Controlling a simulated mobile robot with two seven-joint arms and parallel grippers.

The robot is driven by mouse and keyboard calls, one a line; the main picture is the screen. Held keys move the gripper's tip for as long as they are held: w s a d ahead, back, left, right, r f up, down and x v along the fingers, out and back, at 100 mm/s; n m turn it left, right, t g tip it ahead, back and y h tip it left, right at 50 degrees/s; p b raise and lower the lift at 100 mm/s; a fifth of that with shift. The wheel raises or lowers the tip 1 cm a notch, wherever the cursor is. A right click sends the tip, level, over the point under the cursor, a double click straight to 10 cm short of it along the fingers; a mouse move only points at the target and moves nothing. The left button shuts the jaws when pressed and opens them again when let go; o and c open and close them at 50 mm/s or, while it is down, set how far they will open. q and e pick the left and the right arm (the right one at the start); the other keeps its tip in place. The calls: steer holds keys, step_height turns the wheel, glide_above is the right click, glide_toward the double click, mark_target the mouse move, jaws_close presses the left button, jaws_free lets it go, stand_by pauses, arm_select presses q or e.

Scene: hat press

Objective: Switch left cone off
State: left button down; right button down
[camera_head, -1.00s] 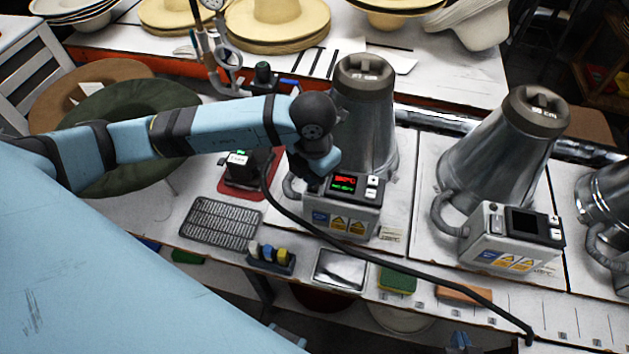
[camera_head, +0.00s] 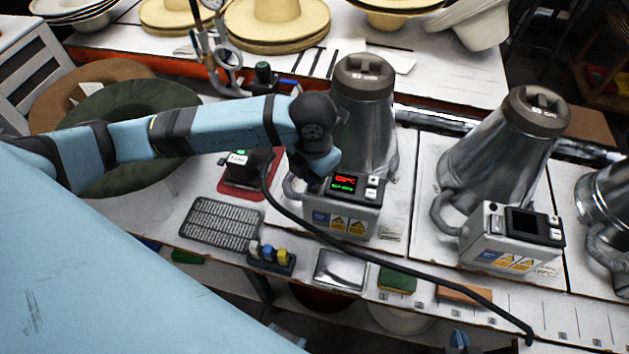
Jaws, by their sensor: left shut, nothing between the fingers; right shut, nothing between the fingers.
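The left cone (camera_head: 366,112) is a grey metal cone with a dark cap, standing behind its control box (camera_head: 338,220). The box has a lit display (camera_head: 344,182) with red and green digits, and buttons to the right of it. My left gripper (camera_head: 318,180) is shut and empty, pointing down at the box's left upper part. Its dark wrist hides that part of the box, including any switch there, and I cannot tell whether the fingers touch it. Only a small blue and dark part of my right gripper (camera_head: 460,341) shows at the bottom edge.
A second cone (camera_head: 500,150) stands to the right; its box display (camera_head: 527,224) is dark. A third cone (camera_head: 605,205) is cut by the right edge. A black cable (camera_head: 420,272) crosses in front of the left box. A metal tray (camera_head: 339,269) and a sponge (camera_head: 397,279) lie along the front.

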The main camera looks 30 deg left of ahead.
arm_select(q)
steer(key=shift+f+b, duration=1.2)
steer(key=shift+f, duration=0.15)
stand_by(0.7)
steer(key=shift+r, duration=0.1)
steer(key=shift+r+p, duration=1.95)
steer(key=shift+r, duration=1.5)
steer(key=shift+s+f, duration=0.1)
